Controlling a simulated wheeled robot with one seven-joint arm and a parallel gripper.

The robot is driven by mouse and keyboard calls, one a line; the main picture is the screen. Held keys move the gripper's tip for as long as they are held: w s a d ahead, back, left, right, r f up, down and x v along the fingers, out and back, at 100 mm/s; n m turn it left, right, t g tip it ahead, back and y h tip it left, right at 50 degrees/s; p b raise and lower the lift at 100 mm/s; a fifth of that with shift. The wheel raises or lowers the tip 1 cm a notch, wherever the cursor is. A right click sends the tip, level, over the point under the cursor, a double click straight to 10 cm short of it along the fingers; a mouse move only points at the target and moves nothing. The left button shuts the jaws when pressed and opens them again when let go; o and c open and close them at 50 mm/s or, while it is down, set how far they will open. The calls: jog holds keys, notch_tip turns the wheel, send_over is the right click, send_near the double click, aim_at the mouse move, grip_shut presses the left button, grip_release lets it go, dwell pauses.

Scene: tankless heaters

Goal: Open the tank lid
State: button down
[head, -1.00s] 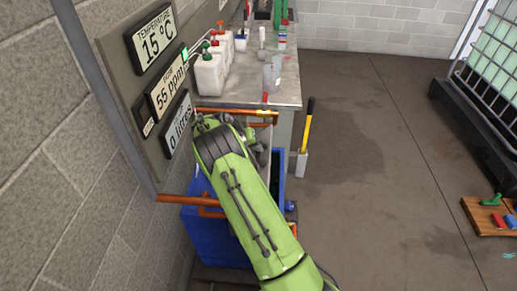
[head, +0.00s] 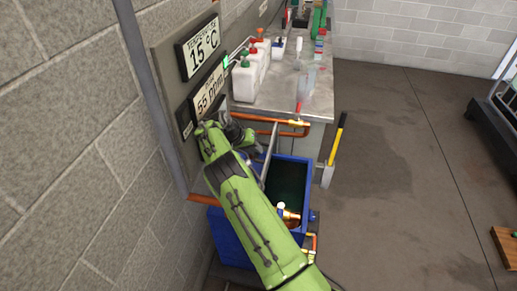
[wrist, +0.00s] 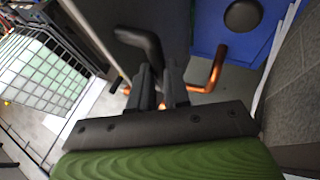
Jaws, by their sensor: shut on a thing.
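The blue tank (head: 232,243) stands low beside the wall, partly behind my arm. Its top shows open, with dark green liquid (head: 287,185) inside. The thin grey lid (head: 270,153) stands steeply raised at the tank's wall side, seen nearly edge-on. In the wrist view, the grey lid (wrist: 175,40) lies beyond my fingers, with a black bent handle (wrist: 145,40) on it. My gripper (wrist: 160,78) is shut on the handle; the exact contact is partly hidden. In the head view, my gripper is beside the lid, close to the wall panel, its fingertips largely hidden.
Copper pipes (head: 270,120) run above and around the tank. A display panel (head: 183,80) is on the left wall, close to my arm. A bench (head: 312,103) with white jugs stands behind. A yellow-handled tool (head: 337,140) leans by it.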

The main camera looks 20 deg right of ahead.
jog(key=shift+s+a+f, duration=0.15)
jog(key=shift+s+f, duration=0.15)
jog(key=shift+f, duration=0.45)
jog(key=c, duration=1.5)
grip_release()
jog(key=o, duration=0.4)
jog(key=shift+w, duration=0.3)
notch_tip(320, 180, up, 10)
jog(key=p, duration=0.1)
jog(key=shift+r+p, duration=0.15)
jog(key=shift+p, duration=0.15)
